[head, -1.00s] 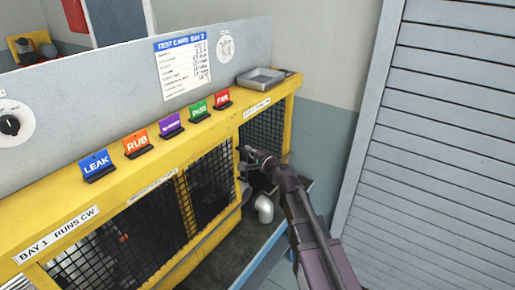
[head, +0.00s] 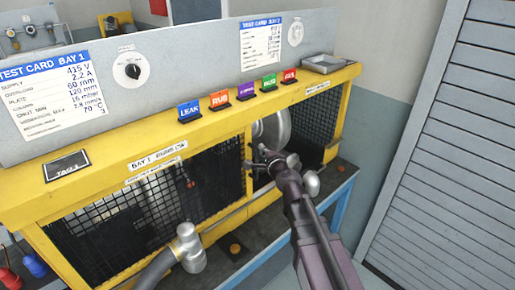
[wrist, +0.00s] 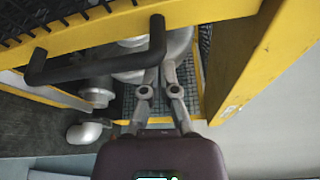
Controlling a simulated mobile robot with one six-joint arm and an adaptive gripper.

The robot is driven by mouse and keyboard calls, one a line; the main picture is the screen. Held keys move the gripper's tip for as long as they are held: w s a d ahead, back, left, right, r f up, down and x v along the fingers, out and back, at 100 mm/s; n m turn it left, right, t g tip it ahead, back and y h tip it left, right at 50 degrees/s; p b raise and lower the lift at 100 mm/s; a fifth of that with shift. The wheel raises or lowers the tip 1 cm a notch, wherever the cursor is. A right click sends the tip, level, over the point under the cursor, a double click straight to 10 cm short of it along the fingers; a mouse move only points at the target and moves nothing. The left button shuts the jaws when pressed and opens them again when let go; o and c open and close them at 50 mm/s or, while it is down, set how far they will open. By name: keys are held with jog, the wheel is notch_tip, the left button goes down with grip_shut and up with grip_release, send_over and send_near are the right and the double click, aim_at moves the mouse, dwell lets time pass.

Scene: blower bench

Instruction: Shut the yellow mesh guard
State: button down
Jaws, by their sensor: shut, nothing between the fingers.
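The yellow-framed mesh guard shows in the wrist view as a yellow edge strip (wrist: 100,25) with dark mesh beyond it. A black bar handle (wrist: 95,60) stands out from the strip. My gripper (wrist: 160,70) is shut and empty, its fingertips close to the handle's right end; I cannot tell if they touch. In the head view my gripper (head: 262,157) is at the right-hand bay, beside a yellow post. A silver blower (head: 272,130) shows through that bay's uncovered front part, with dark mesh (head: 312,122) to its right. My arm hides part of the bay.
The left bay has a mesh front (head: 150,205). A grey elbow fitting with a hose (head: 188,248) stands in front of it. Coloured tags and a metal tray (head: 328,64) sit on the yellow top. A slatted grey shutter (head: 440,160) stands to the right, with free floor before it.

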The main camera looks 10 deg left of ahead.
jog(key=shift+s+a, duration=0.15)
jog(key=shift+a, duration=0.1)
jog(key=shift+a, duration=0.1)
dwell(0.3)
